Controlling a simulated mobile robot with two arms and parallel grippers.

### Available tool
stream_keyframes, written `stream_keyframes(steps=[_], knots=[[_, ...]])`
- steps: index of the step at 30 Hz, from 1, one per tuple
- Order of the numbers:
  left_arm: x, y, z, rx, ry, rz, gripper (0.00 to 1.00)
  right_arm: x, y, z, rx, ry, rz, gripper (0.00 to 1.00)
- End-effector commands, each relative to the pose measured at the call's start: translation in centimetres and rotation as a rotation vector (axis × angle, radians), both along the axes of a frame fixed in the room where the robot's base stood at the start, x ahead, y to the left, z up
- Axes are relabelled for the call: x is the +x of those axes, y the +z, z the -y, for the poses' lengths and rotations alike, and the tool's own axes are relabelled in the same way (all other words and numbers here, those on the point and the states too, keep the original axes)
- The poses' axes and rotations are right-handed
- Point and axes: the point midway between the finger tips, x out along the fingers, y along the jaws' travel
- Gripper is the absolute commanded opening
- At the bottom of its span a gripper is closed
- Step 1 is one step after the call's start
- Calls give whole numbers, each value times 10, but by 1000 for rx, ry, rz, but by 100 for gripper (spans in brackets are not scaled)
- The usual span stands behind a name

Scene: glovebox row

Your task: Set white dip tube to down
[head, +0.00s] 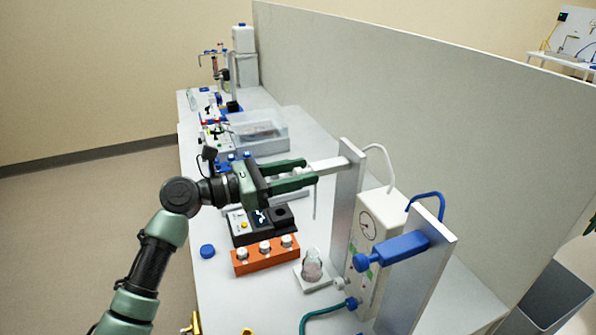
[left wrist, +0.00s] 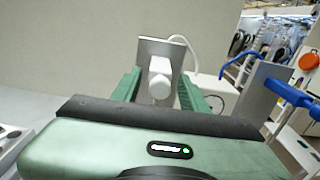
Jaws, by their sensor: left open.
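The white dip tube (head: 330,165) is a white bar that sticks out level from an upright metal plate (head: 348,190), with a thin tube hanging down near its outer end. Its white knob (left wrist: 160,87) faces the left wrist camera. My left gripper (head: 311,171) is open, with its green fingers on either side of the bar's outer end; the knob shows between them in the left wrist view (left wrist: 162,90), with gaps visible at both sides. My right gripper is in neither view.
A blue bar (head: 400,249) with a blue knob sticks out from a second plate (head: 425,275), nearer me. Between the plates stands a white box with a gauge (head: 367,227). A flask (head: 312,268), an orange rack (head: 262,262) and a blue cap (head: 207,251) lie below. A grey partition (head: 430,110) runs behind.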

Motion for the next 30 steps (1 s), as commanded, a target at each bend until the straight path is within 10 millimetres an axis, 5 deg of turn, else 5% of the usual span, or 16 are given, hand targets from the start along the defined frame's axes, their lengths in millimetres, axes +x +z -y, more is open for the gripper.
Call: stream_keyframes(steps=[1,5,30], knots=[[0,0,0,0,0,0,35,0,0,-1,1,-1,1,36],[0,0,0,0,0,0,0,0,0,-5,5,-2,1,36],[0,0,-1,0,1,0,0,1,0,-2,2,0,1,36]])
